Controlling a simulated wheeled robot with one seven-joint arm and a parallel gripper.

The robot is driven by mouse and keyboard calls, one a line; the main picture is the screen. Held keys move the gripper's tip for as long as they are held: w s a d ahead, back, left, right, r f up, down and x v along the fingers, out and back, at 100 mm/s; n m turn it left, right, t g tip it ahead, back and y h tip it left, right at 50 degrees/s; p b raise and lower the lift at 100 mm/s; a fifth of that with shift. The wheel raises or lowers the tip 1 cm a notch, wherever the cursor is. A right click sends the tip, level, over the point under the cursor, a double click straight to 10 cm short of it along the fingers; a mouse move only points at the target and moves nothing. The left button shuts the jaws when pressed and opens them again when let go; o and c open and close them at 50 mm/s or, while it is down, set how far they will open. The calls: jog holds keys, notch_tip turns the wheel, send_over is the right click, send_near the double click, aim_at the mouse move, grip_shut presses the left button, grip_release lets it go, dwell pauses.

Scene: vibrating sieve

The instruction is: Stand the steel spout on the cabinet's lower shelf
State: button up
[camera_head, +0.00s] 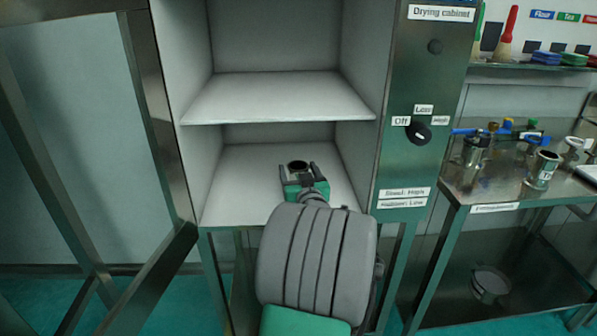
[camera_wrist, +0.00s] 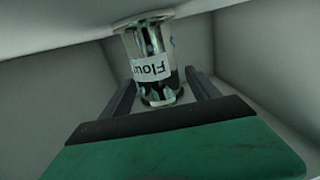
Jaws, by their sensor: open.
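My gripper hides the spout's base in the head view.
The upper shelf (camera_head: 280,97) lies above my gripper, and the side walls flank it. The cabinet's control panel (camera_head: 425,120) is at right. A steel bench (camera_head: 475,190) with several metal fittings stands further right. The open door (camera_head: 75,140) is at left.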

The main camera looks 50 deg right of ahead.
jog(key=shift+r, duration=0.2)
jog(key=v, duration=1.2)
jog(key=shift+b, duration=0.35)
